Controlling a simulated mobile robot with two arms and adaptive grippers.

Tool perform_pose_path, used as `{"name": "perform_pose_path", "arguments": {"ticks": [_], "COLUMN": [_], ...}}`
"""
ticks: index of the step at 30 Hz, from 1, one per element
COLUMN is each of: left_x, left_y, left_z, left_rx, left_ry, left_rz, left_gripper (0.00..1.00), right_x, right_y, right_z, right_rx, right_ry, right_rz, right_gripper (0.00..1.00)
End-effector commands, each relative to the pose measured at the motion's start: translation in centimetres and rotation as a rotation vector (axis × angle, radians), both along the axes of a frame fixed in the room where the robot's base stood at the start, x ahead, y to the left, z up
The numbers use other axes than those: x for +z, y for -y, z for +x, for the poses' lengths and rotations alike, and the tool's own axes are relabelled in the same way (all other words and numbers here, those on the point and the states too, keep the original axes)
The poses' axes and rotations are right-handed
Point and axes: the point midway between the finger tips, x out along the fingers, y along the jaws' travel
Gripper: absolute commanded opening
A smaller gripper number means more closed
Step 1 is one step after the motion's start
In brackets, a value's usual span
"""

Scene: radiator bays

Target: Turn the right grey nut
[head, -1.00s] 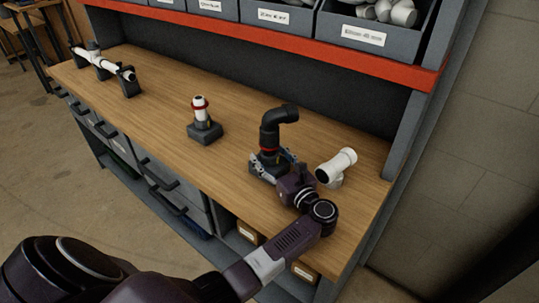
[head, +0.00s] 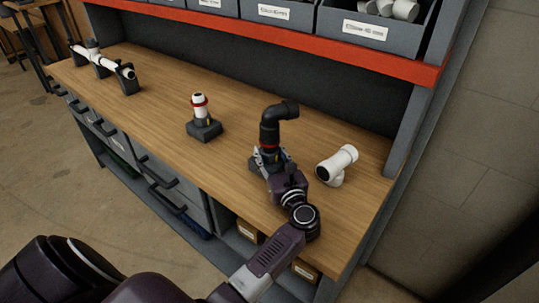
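A black elbow pipe (head: 270,132) stands upright in a dark block on the right half of the bench, with a thin red ring low on it. I cannot clearly make out a grey nut; the lower part of this fitting is partly hidden by my gripper. My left gripper (head: 268,160) is at the foot of this fitting, on its near side, with a finger on each side of it. Whether the fingers touch or grip it is too small to tell. To its left, a white pipe with a red collar (head: 199,102) stands in another dark block (head: 205,130). My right gripper is not in view.
A white tee fitting (head: 337,165) lies just right of my gripper. A white pipe assembly (head: 101,63) rests in dark holders at the far left. A red-edged shelf (head: 300,46) with grey bins overhangs the back. The wooden bench between the fittings is clear.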

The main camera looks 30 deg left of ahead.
Motion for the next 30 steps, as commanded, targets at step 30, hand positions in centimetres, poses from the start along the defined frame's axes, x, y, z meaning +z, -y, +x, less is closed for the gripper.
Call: {"name": "perform_pose_path", "arguments": {"ticks": [30], "left_x": [-0.5], "left_y": [-0.2], "left_z": [-0.1], "left_rx": [-0.929], "left_ry": [-0.006], "left_rz": [0.0], "left_gripper": [0.16], "right_x": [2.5], "right_y": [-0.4], "right_z": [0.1], "right_rx": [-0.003], "right_ry": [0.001], "right_rz": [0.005], "right_gripper": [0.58]}}
